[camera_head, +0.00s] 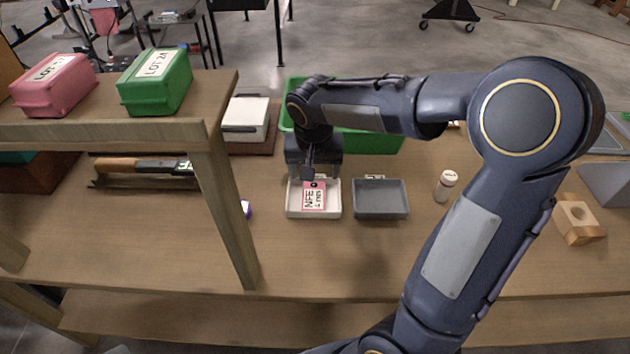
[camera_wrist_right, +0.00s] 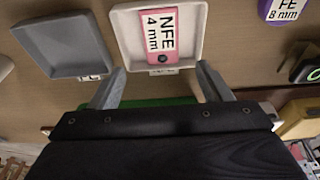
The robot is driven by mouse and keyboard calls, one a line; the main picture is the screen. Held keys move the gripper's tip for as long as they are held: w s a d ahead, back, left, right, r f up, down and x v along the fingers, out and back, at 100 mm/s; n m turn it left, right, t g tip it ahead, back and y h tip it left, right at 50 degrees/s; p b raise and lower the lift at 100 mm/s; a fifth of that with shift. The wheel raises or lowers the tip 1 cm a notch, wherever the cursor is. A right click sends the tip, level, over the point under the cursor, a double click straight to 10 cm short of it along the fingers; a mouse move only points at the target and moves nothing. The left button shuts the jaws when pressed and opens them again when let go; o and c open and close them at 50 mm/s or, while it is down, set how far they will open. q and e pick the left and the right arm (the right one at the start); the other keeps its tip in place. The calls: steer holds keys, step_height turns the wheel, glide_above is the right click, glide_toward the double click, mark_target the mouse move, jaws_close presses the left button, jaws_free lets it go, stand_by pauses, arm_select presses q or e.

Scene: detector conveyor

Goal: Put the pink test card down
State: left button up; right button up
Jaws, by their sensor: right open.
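The pink test card (camera_head: 314,196), printed "NFE 4 mm", lies in the white tray (camera_head: 334,208) at the middle of the table. In the right wrist view the card (camera_wrist_right: 161,32) lies flat inside the white tray (camera_wrist_right: 129,37), toward its right side. My right gripper (camera_head: 315,174) is at the tray's back edge. My left gripper is in neither view.
A grey tray (camera_head: 381,198) stands right of the white one, with a white bottle (camera_head: 446,185) and a wooden block (camera_head: 578,220) farther right. A green bin (camera_head: 370,142) is behind. A shelf (camera_head: 120,132) with a pink box (camera_head: 54,85) and a green box (camera_head: 155,81) stands left. The front table is clear.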

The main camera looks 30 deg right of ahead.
steer(key=s+a+r+n+t+y, duration=0.1)
steer(key=s+a+n+y, duration=0.1)
steer(key=s, duration=0.8)
steer(key=s+a+r+n+t+y, duration=0.1)
steer(key=s+a+n+t+y, duration=0.1)
steer(key=s, duration=0.8)
steer(key=a+y, duration=0.1)
steer(key=a, duration=0.1)
steer(key=shift+s+a+r+n, duration=0.2)
steer(key=shift+s+a+n, duration=0.1)
steer(key=shift+s+a, duration=0.05)
